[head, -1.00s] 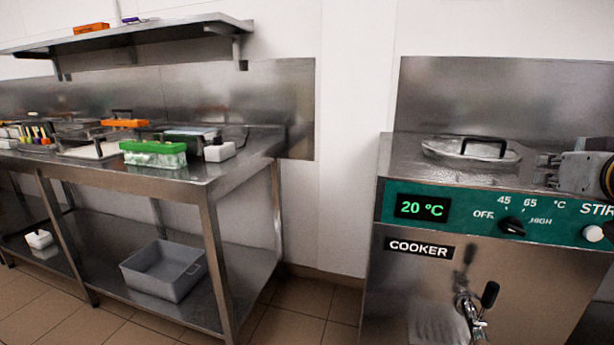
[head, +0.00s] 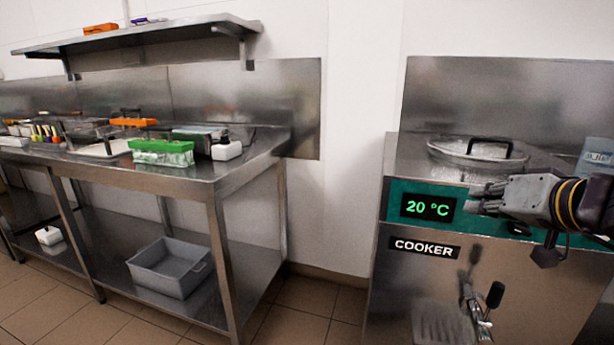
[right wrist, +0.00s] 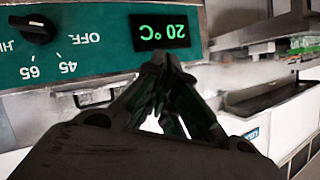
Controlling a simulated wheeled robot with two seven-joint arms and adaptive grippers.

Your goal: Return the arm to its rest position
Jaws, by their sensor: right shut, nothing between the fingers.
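My right gripper (head: 482,200) is in front of the cooker's green control panel in the head view, just right of the lit 20 °C display (head: 428,207). Its fingers are closed together and empty. In the right wrist view the shut fingertips (right wrist: 166,62) show below the display, with the dial (right wrist: 34,28) at the upper left. The cooker (head: 480,275) is steel with a round lid and black handle (head: 487,150) on top. In the head view my forearm and gripper cover most of the dial and panel lettering. My left gripper is not in view.
A steel table (head: 225,182) stands at the left with a green-topped box (head: 160,152) and utensils; a grey bin (head: 168,268) is on its lower shelf. A wall shelf (head: 140,35) hangs above. The cooker's tap (head: 480,312) sticks out low. Floor between table and cooker is clear.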

